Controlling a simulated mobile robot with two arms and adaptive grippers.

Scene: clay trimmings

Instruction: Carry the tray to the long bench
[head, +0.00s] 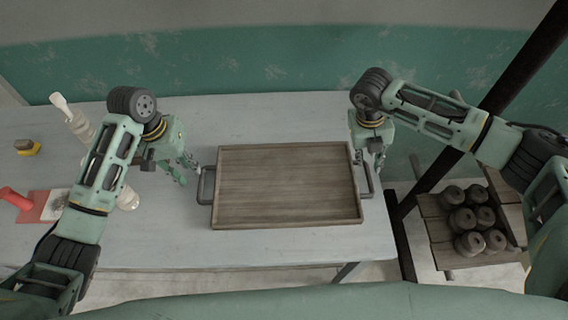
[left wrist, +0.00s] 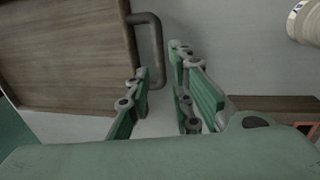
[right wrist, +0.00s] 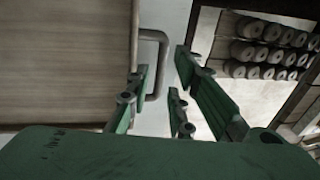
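The wooden tray (head: 288,190) lies flat and empty on a grey table (head: 300,255), with a dark handle at each short end. My left gripper (head: 187,170) is open at the left handle (head: 206,186); in the left wrist view this handle (left wrist: 157,50) appears between the spread fingertips. My right gripper (head: 375,160) is open at the right handle (head: 367,180); in the right wrist view this handle (right wrist: 162,65) also appears between the fingertips. Neither gripper is closed on its handle. I cannot tell which surface is the long bench.
A pump bottle (head: 75,121), a yellow-based brush (head: 27,147), a red item (head: 16,198) and a white jar (head: 128,198) sit on the table's left side. A wooden rack (head: 440,232) with several dark cylinders stands at right, behind a dark post (head: 405,240). A green wall is behind.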

